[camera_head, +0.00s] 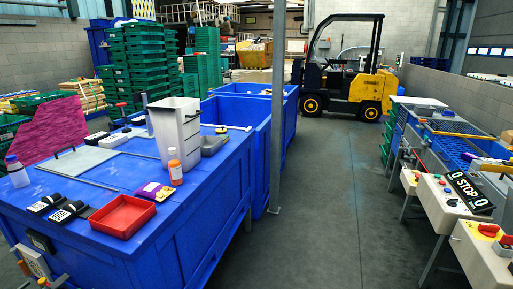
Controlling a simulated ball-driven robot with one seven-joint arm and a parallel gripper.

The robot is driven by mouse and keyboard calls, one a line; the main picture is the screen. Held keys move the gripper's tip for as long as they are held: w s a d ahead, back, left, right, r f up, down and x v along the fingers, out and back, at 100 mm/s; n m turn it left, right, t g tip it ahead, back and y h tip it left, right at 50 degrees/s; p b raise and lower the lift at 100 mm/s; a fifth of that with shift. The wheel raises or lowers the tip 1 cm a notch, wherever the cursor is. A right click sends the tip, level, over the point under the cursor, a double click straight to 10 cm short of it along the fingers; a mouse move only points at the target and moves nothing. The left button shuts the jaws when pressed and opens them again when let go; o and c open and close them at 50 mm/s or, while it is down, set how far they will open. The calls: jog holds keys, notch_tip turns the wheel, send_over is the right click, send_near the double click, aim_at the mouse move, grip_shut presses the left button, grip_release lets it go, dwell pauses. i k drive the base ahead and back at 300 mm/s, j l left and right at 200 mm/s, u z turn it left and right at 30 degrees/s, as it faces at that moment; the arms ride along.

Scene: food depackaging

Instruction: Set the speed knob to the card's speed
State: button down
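The nearer box (480,258) has a red knob or button on a yellow base (489,230) and a second red control cut by the picture's right edge. I cannot tell which control is the speed knob or read any setting. I cannot make out a speed card. My gripper is not in view.
A blue table (165,243) at left bears a red tray (122,216), an orange bottle (175,168), a grey bin (176,128) and black devices (68,211). A conveyor frame (440,140) stands at right. The floor between is clear, with a pole (278,110) beside the blue bins. A forklift (350,80) stands behind.

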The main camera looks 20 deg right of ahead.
aim_at(451, 202)
jog(key=i+z, duration=0.25)
jog(key=z, duration=0.2)
jog(key=i+z, duration=0.3)
jog(key=z, duration=0.2)
jog(key=i+j+z, duration=0.15)
jog(key=z, duration=0.3)
jog(key=i+j+z, duration=0.1)
jog(key=z, duration=0.2)
